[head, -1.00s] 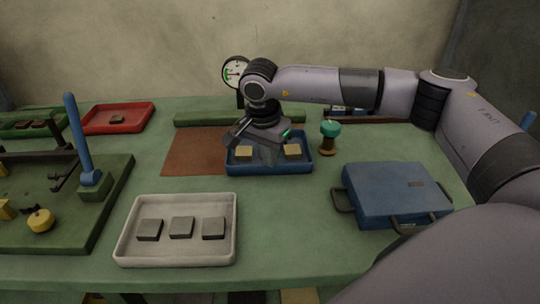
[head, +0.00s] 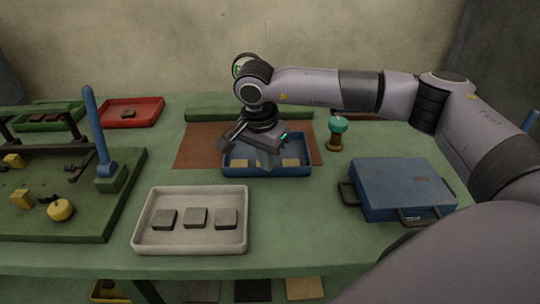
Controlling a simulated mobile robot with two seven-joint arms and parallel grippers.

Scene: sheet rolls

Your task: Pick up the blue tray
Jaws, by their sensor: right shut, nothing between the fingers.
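The blue tray (head: 300,171) stands on the brown mat at the middle of the green table, in the head view. It holds tan blocks (head: 290,162), one showing at its right and one at its left. My right gripper (head: 268,163) points down over the middle of the tray, with its fingers within the tray's outline. It is shut with nothing in it. I cannot tell whether the fingertips touch the tray. The gripper hides the middle of the tray. My left gripper is not in view.
A white tray (head: 190,249) with grey blocks stands in front. A blue case (head: 403,188) lies at the right, and a green-topped stamp (head: 337,127) stands behind it. A green fixture with a blue lever (head: 97,130) fills the left. A red tray (head: 150,108) is farther back.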

